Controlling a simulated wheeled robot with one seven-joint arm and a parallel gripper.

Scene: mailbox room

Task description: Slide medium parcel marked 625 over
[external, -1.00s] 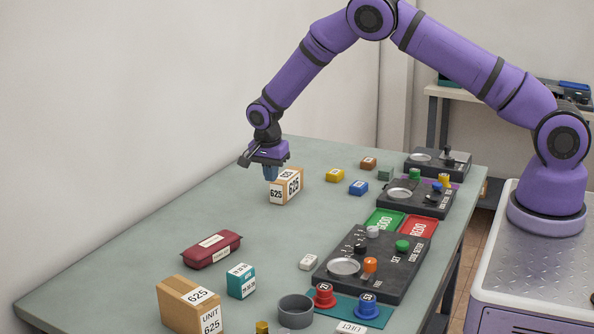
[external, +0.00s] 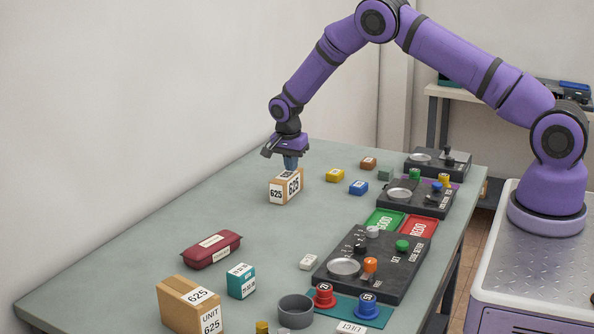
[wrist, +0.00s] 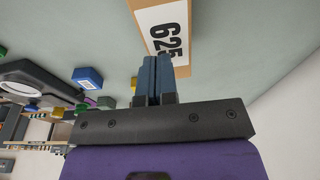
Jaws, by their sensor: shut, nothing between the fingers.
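The medium cardboard parcel marked 625 (external: 284,190) stands upright on the far part of the green-grey table, with white labels on its faces. In the wrist view the parcel (wrist: 166,30) shows its 625 label just beyond the fingers. My gripper (external: 291,166) has its blue fingers shut and empty, right at the parcel's far upper side. In the wrist view the closed fingertips (wrist: 157,62) overlap the parcel's edge; I cannot tell whether they touch it. A larger box also marked 625 (external: 186,308) stands at the near left.
Yellow (external: 335,175), blue (external: 358,187) and brown (external: 368,163) blocks lie right of the parcel. Green (external: 381,219) and red (external: 419,227) trays and dark control panels (external: 385,275) line the right side. A maroon case (external: 211,249) and teal box (external: 241,281) lie nearer. Table between parcel and case is clear.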

